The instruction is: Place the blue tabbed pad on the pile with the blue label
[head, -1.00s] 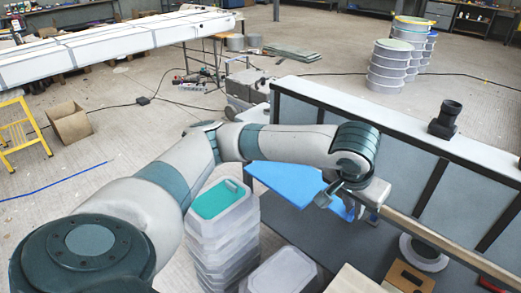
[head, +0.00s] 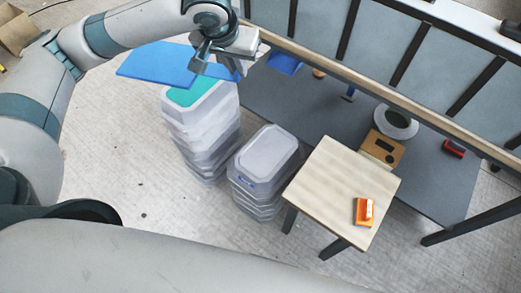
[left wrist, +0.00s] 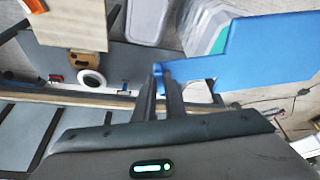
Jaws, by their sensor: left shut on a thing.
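The blue pad (head: 155,64) is a flat sheet held up in the air, roughly level; it fills the upper right of the left wrist view (left wrist: 262,48). My left gripper (head: 222,62) is shut on its edge, with fingertips showing in the left wrist view (left wrist: 165,72). In the head view the pad partly covers the tall translucent pile (head: 205,125), which has a teal sheet (head: 195,92) on top. The gap between them is unclear. The shorter grey pile (head: 268,153) carries a small blue label (head: 244,181) and has a bare top. My right gripper is out of view.
A wooden-topped table (head: 335,180) with an orange tool (head: 364,212) stands right of the short pile. Behind is a grey bench (head: 330,105) with a wooden rail, a white roll (head: 397,121), a brown box (head: 382,149) and a red item (head: 453,148). Floor is clear in front.

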